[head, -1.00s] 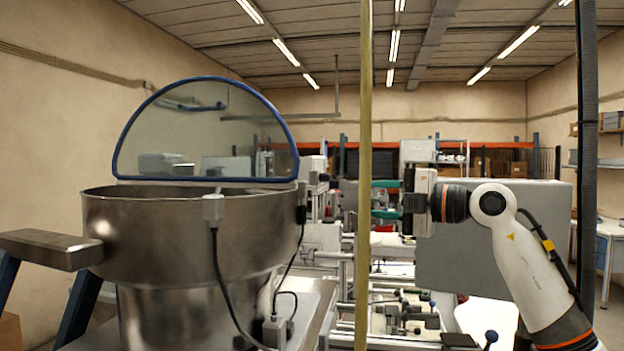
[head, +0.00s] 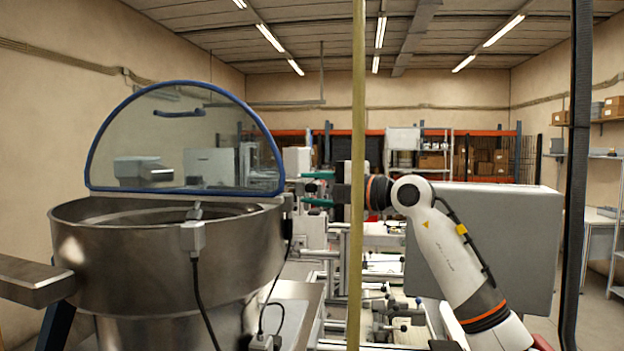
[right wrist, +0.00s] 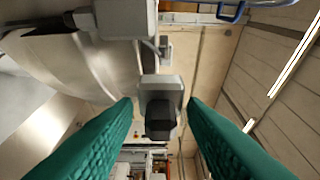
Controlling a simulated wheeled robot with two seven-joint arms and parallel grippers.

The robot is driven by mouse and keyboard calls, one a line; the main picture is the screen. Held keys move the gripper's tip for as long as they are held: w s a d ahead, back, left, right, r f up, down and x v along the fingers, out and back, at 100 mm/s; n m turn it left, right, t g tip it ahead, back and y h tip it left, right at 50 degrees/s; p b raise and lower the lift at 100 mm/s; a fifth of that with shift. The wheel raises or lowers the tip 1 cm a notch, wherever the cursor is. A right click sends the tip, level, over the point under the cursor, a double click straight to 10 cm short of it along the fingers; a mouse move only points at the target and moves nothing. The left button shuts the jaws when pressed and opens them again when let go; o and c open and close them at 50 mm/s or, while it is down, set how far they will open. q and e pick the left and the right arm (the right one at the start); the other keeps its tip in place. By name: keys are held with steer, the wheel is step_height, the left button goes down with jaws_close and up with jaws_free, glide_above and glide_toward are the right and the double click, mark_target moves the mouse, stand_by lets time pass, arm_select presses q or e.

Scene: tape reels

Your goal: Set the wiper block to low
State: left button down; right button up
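My right gripper (head: 316,190) has two teal fingers and points left, towards the steel bowl (head: 150,262). The fingers are apart with nothing gripped. In the right wrist view a grey block with a dark front piece (right wrist: 161,105) shows in the gap between the open fingers (right wrist: 160,125), beyond them. It may be the wiper block, but I see no label and cannot read its setting. In the head view I cannot tell this block apart from the machine parts. My left gripper is not in view.
A thin yellowish post (head: 357,120) crosses in front of my right arm. A clear blue-rimmed cover (head: 185,135) stands over the bowl. A cabled grey box (head: 193,236) is on the bowl's side. A large grey cabinet (head: 480,235) stands behind the arm.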

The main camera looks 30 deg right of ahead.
steer(key=shift+w+a, duration=0.2)
jaws_close()
step_height(320, 180, down, 4)
steer(key=shift+w+r+b, duration=0.1)
steer(key=shift+r+b, duration=0.05)
steer(key=shift+b, duration=1)
jaws_free()
